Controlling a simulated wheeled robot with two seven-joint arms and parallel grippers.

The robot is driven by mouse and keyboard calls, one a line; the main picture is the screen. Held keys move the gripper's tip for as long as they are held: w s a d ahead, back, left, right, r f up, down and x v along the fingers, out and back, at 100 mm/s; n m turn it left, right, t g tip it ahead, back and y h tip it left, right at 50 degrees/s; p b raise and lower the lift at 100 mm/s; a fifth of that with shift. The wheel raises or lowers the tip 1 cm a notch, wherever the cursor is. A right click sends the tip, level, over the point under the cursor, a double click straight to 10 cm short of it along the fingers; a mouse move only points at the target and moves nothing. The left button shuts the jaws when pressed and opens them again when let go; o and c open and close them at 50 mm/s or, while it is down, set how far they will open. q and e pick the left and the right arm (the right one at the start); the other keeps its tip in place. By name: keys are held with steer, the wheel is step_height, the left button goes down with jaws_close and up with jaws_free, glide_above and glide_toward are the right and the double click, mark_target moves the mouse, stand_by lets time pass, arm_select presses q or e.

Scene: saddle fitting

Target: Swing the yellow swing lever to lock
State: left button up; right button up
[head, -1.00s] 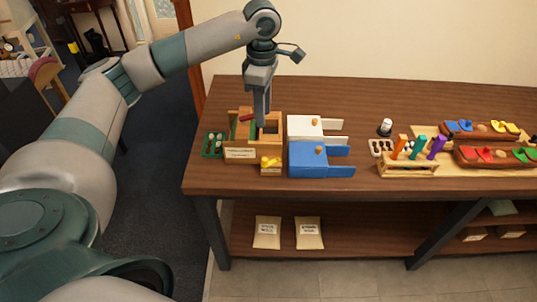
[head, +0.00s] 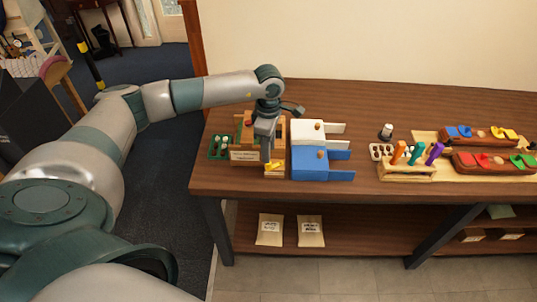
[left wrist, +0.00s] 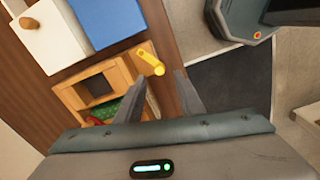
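The yellow swing lever (head: 275,166) sits on a small light-wood block at the front of the wooden fixture (head: 245,155). It also shows in the left wrist view (left wrist: 151,61), just beyond the fingertips. My left gripper (head: 267,160) points down at the lever, partly covering it and the fixture in the head view. In the left wrist view my left gripper (left wrist: 161,78) has its two fingers apart with nothing between them. I cannot tell whether a finger touches the lever. My right gripper is not in view.
A white box (head: 307,134) and a blue box (head: 309,163) with drawers stand close to the right of the fixture. A green tray (head: 219,147) lies to its left. A rack of colored pegs (head: 405,168) stands farther right. The table's front edge is near.

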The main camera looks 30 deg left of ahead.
mark_target(275, 164)
arm_select(q)
step_height(275, 164, down, 4)
steer(key=shift+r+p, duration=0.1)
steer(key=shift+p, duration=0.6)
steer(key=shift+f, duration=0.8)
jaws_close()
